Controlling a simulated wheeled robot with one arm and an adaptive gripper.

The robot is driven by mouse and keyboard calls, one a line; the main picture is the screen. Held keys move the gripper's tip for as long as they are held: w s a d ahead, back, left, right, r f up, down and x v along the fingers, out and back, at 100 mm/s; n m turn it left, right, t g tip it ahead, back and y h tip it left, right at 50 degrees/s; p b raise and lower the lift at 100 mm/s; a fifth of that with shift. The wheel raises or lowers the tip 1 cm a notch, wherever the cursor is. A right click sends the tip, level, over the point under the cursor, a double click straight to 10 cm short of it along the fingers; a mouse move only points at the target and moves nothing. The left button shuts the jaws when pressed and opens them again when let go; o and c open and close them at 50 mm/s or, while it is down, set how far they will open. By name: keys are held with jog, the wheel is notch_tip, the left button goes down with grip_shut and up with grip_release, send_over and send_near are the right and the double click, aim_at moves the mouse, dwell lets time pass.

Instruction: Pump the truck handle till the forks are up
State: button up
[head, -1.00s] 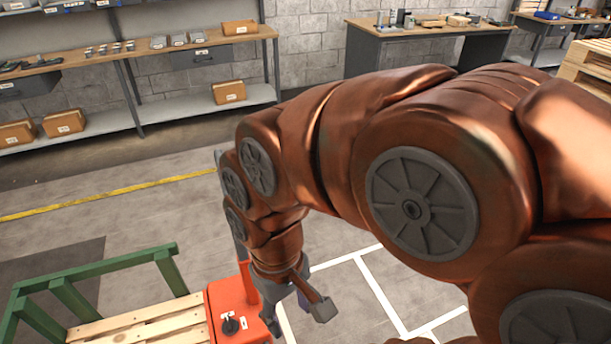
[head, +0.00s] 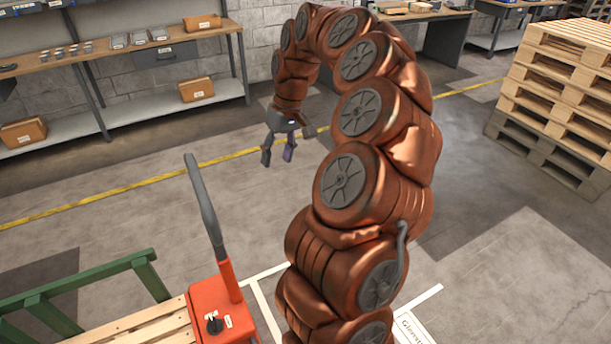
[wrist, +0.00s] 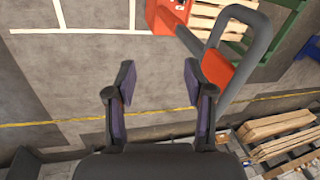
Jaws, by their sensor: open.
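The orange pallet truck (head: 216,308) stands at the lower left of the head view. Its grey loop handle (head: 204,207) rises from an orange stem and leans a little to the left. My gripper (head: 277,160) hangs open and empty, right of the handle's top and apart from it. In the wrist view my gripper (wrist: 157,90) shows two spread fingers with only floor between them. There the handle loop (wrist: 270,45) lies to the right of the fingers, with the truck body (wrist: 167,15) at the top. The forks are hidden.
A wooden pallet with green rails (head: 95,290) sits by the truck at lower left. Stacked pallets (head: 560,90) stand at the right. A workbench with shelves (head: 130,60) runs along the wall. The floor between is clear.

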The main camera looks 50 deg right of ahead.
jog(key=s+d+f+m, duration=0.1)
jog(key=d+f, duration=0.1)
jog(key=d, duration=0.3)
jog(key=s+d+f+m, duration=0.1)
jog(key=s+d+f, duration=0.1)
jog(key=d, duration=0.3)
jog(key=p+x, duration=0.3)
jog(key=x, duration=0.4)
jog(key=shift+w+a+f, duration=0.25)
jog(key=shift+a, duration=0.05)
jog(key=shift+c, duration=0.2)
grip_shut()
jog(key=shift+o, duration=0.2)
grip_release()
